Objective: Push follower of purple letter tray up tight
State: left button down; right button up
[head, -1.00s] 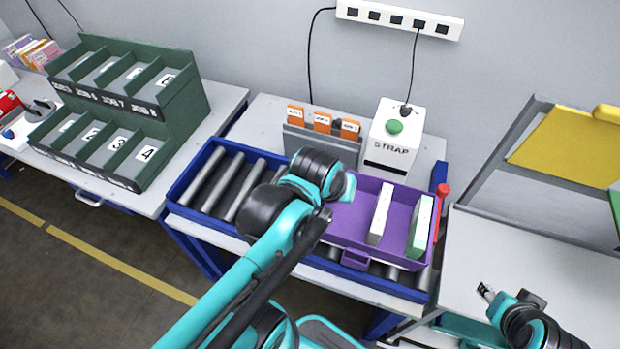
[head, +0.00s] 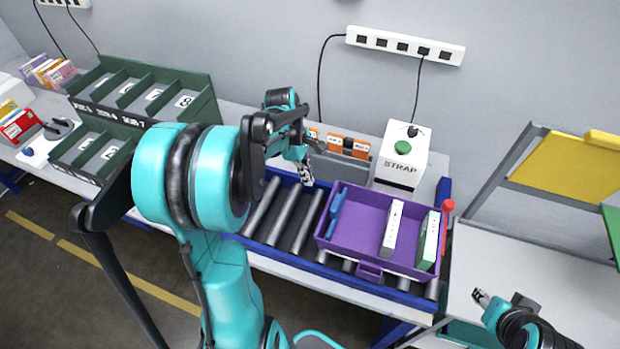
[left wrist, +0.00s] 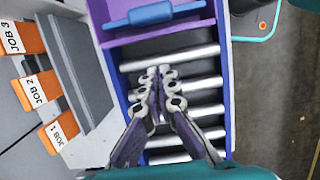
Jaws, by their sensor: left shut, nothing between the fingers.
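The purple letter tray (head: 352,258) sits on the roller conveyor. Its blue follower (head: 336,212) is at the tray's left end, with bare purple floor between it and a white upright piece (head: 392,229). A green-and-white upright piece (head: 429,240) stands further right, near the right wall. My left gripper (head: 305,176) is shut and empty, left of the tray and above the rollers. In the left wrist view its closed fingertips (left wrist: 160,76) point toward the tray (left wrist: 197,24) and the follower (left wrist: 150,14). My right gripper (head: 481,298) is at the lower right; its jaws are too small to judge.
The blue-framed conveyor (head: 279,222) has bare rollers left of the tray. Behind it stand a grey rack with orange job cards (head: 356,147) and the white STRAP box (head: 402,158). A red-topped post (head: 448,206) is at the tray's right. Green sorting bins (head: 150,87) stand left.

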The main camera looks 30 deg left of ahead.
pick_arm(q)
jog(key=d+f, duration=0.1)
jog(key=f, duration=0.1)
jog(key=w+d+f+b, duration=0.1)
jog(key=d+f, duration=0.1)
jog(key=d+f+b, duration=0.1)
jog(key=d+f, duration=0.1)
jog(key=f, duration=0.1)
jog(key=shift+w+d, duration=0.2)
jog(key=shift+d, duration=0.05)
jog(key=w+d, duration=0.2)
jog(key=d, duration=0.9)
jog(key=w+d, duration=0.3)
jog(key=d, duration=0.8)
jog(key=shift+w+b, duration=0.15)
jog(key=shift+b, duration=0.3)
